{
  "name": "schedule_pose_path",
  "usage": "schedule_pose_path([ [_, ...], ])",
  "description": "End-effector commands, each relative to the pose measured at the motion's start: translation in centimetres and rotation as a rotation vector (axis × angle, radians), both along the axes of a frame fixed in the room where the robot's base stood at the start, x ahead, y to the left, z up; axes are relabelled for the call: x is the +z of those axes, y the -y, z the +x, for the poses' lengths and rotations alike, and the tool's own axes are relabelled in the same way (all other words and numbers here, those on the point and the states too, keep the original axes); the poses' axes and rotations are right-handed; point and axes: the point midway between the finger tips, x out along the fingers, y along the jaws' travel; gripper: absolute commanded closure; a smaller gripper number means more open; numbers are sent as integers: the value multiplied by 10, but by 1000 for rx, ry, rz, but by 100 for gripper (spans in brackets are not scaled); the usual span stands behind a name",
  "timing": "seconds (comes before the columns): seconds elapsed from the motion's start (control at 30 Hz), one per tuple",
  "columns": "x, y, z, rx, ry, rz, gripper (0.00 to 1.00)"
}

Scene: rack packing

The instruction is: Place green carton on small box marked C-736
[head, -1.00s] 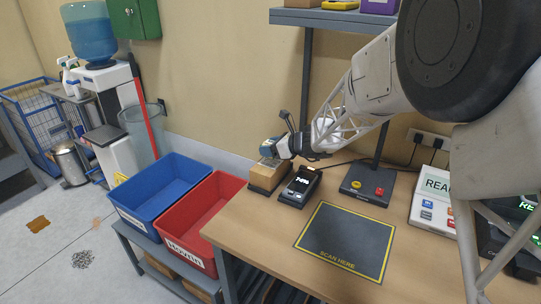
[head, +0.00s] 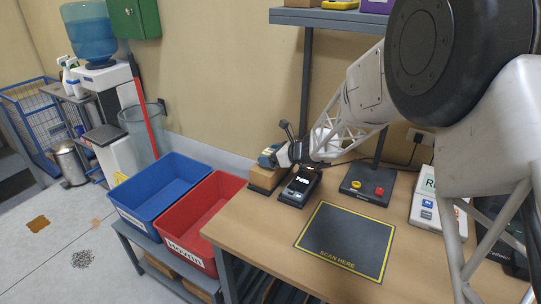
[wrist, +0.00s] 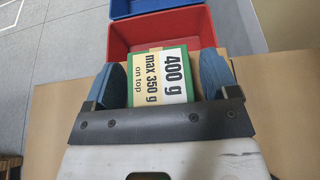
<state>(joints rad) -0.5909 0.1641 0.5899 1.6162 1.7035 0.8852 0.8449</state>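The green carton (wrist: 187,55) lies between the two blue fingers of my gripper (wrist: 162,75) in the wrist view. Pale labels on its top face read "400 g" and "max 350 g on top". Narrow gaps seem to show between the carton and the fingertips, so my gripper looks open around it. In the head view my gripper (head: 268,158) is low over a brown box (head: 264,180) at the table's back left corner. Part of a brown box (wrist: 222,52) also shows beside the carton in the wrist view. The mark C-736 is not readable.
A dark handheld terminal (head: 299,187) stands close to the right of the box. A red bin (head: 206,240) and a blue bin (head: 140,222) stand left of the table. The "SCAN HERE" mat (head: 345,238) is clear. A shelf (head: 335,18) is above.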

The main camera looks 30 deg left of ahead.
Motion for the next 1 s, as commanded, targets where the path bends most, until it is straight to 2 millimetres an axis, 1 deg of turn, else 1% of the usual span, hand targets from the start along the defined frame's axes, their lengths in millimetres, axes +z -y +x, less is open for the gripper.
schedule_pose_path([
  [0.4,3,0,0,0,0,0,17],
  [0.53,6,7,0,0,0,0,17],
  [0.67,12,19,0,-2,1,1,17],
  [1.0,31,68,1,-1,2,0,17],
])
